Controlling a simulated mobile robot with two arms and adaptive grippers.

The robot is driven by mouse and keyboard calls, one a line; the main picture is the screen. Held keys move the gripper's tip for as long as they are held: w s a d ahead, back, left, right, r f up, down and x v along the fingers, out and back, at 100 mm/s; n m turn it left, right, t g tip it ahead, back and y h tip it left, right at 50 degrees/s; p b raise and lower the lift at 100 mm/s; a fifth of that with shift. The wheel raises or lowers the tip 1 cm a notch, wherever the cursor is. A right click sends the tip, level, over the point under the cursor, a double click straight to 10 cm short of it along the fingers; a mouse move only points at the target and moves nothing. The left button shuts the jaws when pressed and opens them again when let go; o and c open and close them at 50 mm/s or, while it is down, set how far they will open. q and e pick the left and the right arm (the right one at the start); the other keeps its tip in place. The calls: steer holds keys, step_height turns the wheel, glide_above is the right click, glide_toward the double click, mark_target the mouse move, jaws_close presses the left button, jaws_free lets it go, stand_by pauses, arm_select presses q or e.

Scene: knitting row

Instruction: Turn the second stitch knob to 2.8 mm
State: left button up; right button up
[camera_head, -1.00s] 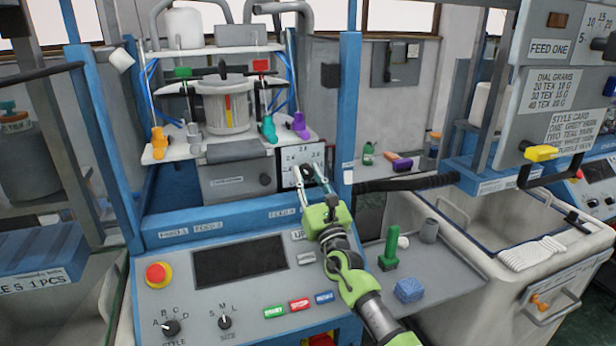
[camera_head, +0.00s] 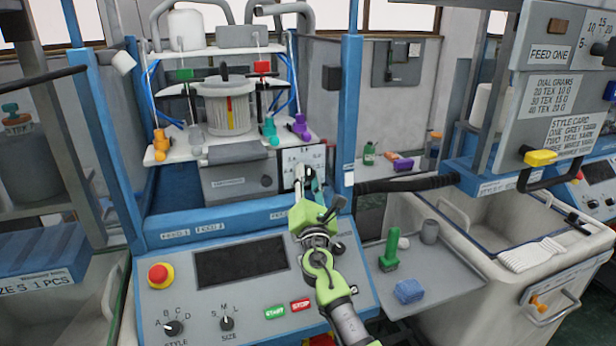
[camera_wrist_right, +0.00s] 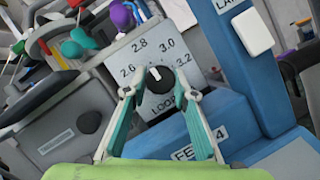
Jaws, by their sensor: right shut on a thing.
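The stitch knob (camera_wrist_right: 160,80) is black with a white mark, on a white dial plate (camera_wrist_right: 150,50) printed 2.6, 2.8, 3.0 and 3.2. In the right wrist view its white mark points up and left, roughly toward 2.8. My right gripper (camera_wrist_right: 160,88) is shut on this knob, with one teal finger on each side. In the head view the right gripper (camera_head: 308,180) reaches up to the dial plate (camera_head: 303,158) and hides most of the knob. My left gripper is in neither view.
Another black knob (camera_wrist_right: 88,122) sits on the grey box to the left. A blue post (camera_head: 349,120) stands right of the dial. Below is a control panel with a red button (camera_head: 160,275), a dark screen (camera_head: 240,262) and selectors. A side shelf holds a green object (camera_head: 389,250).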

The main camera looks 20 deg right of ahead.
steer(key=shift+m, duration=0.3)
steer(key=o, duration=1.1)
steer(key=v, duration=1.2)
steer(key=shift+a+r, duration=0.1)
